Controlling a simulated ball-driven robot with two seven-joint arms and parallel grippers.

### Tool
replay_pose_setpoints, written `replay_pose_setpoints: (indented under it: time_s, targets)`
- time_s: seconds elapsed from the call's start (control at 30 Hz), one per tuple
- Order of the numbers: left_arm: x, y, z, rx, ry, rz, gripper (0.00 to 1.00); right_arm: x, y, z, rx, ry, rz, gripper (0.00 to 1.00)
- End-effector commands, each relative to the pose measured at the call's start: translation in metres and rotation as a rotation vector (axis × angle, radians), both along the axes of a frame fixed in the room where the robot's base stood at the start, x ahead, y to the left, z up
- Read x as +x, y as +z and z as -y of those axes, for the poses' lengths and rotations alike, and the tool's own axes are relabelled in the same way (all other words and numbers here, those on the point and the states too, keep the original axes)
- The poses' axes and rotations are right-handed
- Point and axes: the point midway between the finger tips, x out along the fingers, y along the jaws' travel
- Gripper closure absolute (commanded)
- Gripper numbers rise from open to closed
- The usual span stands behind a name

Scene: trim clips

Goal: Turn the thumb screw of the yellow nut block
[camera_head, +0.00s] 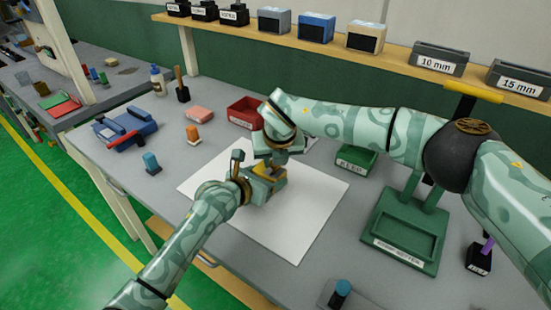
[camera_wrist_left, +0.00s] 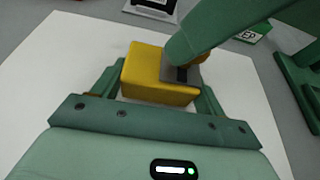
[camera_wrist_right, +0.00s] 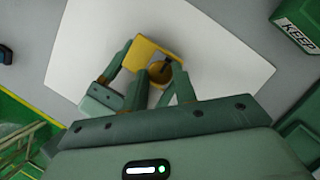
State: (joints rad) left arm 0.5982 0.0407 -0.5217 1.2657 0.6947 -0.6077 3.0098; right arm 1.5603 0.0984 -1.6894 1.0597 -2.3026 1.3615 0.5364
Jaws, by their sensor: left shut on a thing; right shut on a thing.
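The yellow nut block (camera_head: 280,181) is over the white sheet (camera_head: 285,232), largely covered by my grippers in the head view. In the left wrist view the block (camera_wrist_left: 146,72) sits between the two fingers of my left gripper (camera_wrist_left: 163,82), which is shut on it. The screw's tip and thread are hidden. I cannot tell whether the block touches the sheet.
A red bin (camera_head: 245,112) and a green bin (camera_head: 357,160) stand behind the sheet. A green stand (camera_head: 409,230) is at right. A blue device (camera_head: 125,128) and small parts lie at left. A shelf (camera_head: 390,57) with boxes runs along the back. The sheet's front is bare.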

Motion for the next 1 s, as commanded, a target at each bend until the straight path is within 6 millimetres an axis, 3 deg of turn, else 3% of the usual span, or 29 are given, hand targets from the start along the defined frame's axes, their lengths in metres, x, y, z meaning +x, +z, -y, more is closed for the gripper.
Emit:
replay_pose_setpoints:
  time_s: [0.03, 0.07, 0.1, 0.13, 0.47, 1.0]
  targets:
    - [-0.001, -0.002, 0.001, 0.0, -0.001, -0.003, 0.55, 0.001, 0.001, 0.0, 0.001, -0.001, 0.003, 0.95]
    - [-0.001, -0.002, 0.001, 0.0, -0.001, -0.003, 0.55, 0.001, 0.001, 0.0, 0.0, 0.0, 0.003, 0.64]
    - [-0.001, -0.002, 0.001, 0.0, -0.001, -0.003, 0.55, 0.001, 0.001, 0.0, 0.0, 0.0, 0.003, 0.53]
    - [-0.001, -0.002, 0.001, 0.0, -0.001, -0.003, 0.55, 0.001, 0.001, 0.0, 0.0, 0.0, 0.003, 0.5]
    - [-0.001, -0.002, 0.0, 0.001, -0.001, -0.003, 0.55, -0.001, 0.005, 0.0, 0.001, 0.001, 0.002, 0.5]
    - [0.0, -0.001, 0.0, 0.001, -0.001, -0.003, 0.55, -0.04, 0.102, 0.006, 0.0, 0.0, 0.003, 0.5]
